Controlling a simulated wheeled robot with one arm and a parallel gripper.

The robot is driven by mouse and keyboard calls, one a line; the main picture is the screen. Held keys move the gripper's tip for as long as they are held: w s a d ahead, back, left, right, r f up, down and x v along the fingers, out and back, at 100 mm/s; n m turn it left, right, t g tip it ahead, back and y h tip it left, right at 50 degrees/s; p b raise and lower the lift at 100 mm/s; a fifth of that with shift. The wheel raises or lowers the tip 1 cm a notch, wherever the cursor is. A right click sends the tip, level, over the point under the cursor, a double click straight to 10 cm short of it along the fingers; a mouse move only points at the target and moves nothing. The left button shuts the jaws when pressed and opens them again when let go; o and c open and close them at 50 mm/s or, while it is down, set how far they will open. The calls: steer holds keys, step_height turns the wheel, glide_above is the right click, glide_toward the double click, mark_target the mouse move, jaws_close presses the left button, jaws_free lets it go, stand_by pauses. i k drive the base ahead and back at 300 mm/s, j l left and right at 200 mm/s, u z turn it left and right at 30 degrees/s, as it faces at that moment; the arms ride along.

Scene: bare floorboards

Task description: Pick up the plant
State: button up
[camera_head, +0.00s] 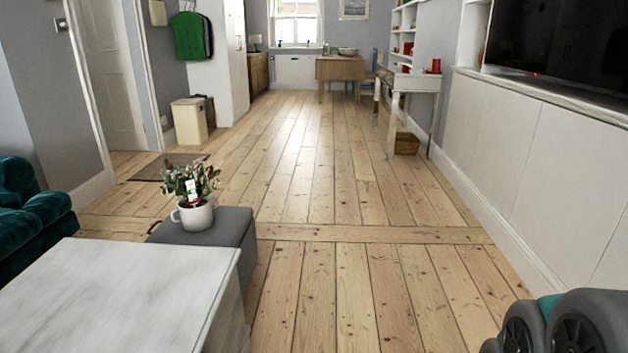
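The plant (190,185) has green leaves with some reddish tips and sits in a white pot (193,216). A small white and red label or object shows among its stems. The pot stands upright on a grey box-shaped seat (228,232), just behind the white marbled table. My gripper is not visible in this view.
A white marbled table (120,285) fills the lower left, with a teal sofa (35,215) beyond it. Bare floorboards (320,200) run clear down the middle. A white cabinet (540,160) lines the right. A cream bin (189,122) and wooden table (340,70) stand farther back.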

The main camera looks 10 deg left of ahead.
mark_target(195, 209)
steer(key=i+u, duration=0.15)
steer(key=i, duration=0.45)
steer(key=i+l+u, duration=0.2)
steer(key=i, duration=0.4)
steer(key=i+l+u, duration=0.15)
steer(key=i, duration=0.45)
steer(key=i+j+u, duration=0.1)
steer(key=i+u, duration=0.15)
steer(key=u, duration=0.15)
steer(key=i+u, duration=0.25)
steer(key=u, duration=0.15)
steer(key=i+u, duration=0.25)
steer(key=u, duration=0.2)
steer(key=i+l+u, duration=0.15)
steer(key=u, duration=0.25)
steer(key=i+j, duration=0.1)
steer(key=j, duration=0.15)
steer(key=i+j, duration=0.1)
steer(key=j, duration=0.2)
